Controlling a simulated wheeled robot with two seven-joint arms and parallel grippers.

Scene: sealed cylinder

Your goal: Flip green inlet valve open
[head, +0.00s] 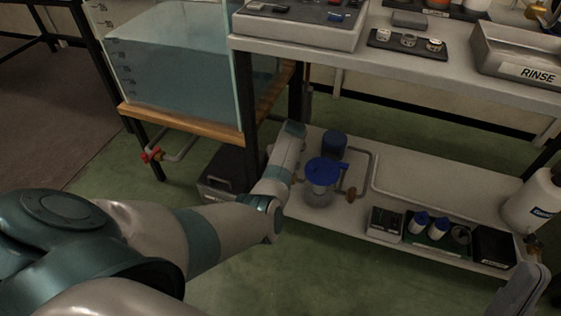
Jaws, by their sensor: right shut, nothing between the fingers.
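No green valve shows clearly in the head view. A valve with a red handle (152,155) sits on a pipe below the water tank at the left. A clear vessel with a blue lid (323,172) stands on the lower shelf, with brass-coloured fittings (351,195) on the piping beside it. My left arm comes in from the left and reaches to the lower shelf's left end, left of the vessel; its fingers do not show. My right gripper (520,291) is at the bottom right corner, partly cut off by the frame edge, shut and empty, well away from the vessel.
The tank (175,55) stands on a wooden frame at the upper left. The bench top (345,55) overhangs the lower shelf (435,190) and carries a RINSE tray (515,65). Blue-capped bottles (419,222) and a white jug (535,200) stand on the lower shelf. The green floor in front is clear.

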